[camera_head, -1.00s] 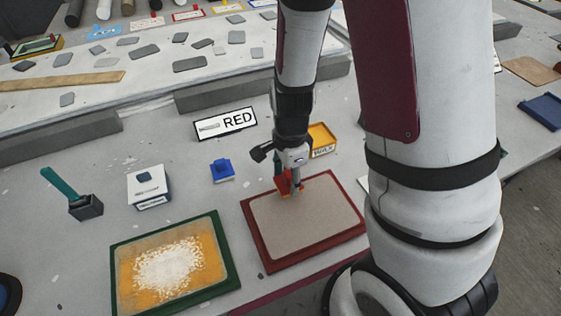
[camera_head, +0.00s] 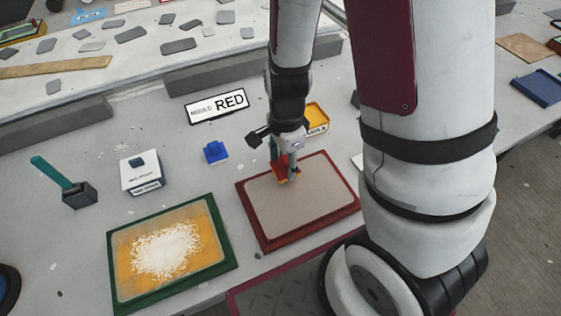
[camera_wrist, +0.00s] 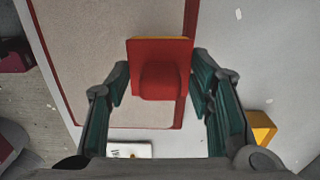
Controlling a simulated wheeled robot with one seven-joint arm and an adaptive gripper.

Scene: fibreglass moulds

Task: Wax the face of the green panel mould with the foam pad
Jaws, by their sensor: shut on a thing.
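The green panel mould (camera_head: 225,252) lies at the lower left in the head view, a green-edged board. Its orange-yellow face bears a spread patch of white flakes or film. My gripper (camera_head: 285,166) is shut on the foam pad (camera_head: 279,173), red with a yellow-orange layer. In the wrist view the pad (camera_wrist: 182,62) sits between the green-lined fingers, its red grip block towards me. The pad is at the back part of the red panel mould (camera_head: 262,236), right of the green one. Whether it touches that face I cannot tell.
A yellow WAX tray (camera_head: 317,113) stands behind my gripper. A RED sign (camera_head: 217,105), a blue block (camera_head: 215,152), a white labelled box (camera_head: 140,173) and a dark pot (camera_head: 79,195) with a green handle stand behind the moulds. A grey kerb (camera_head: 215,88) runs behind.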

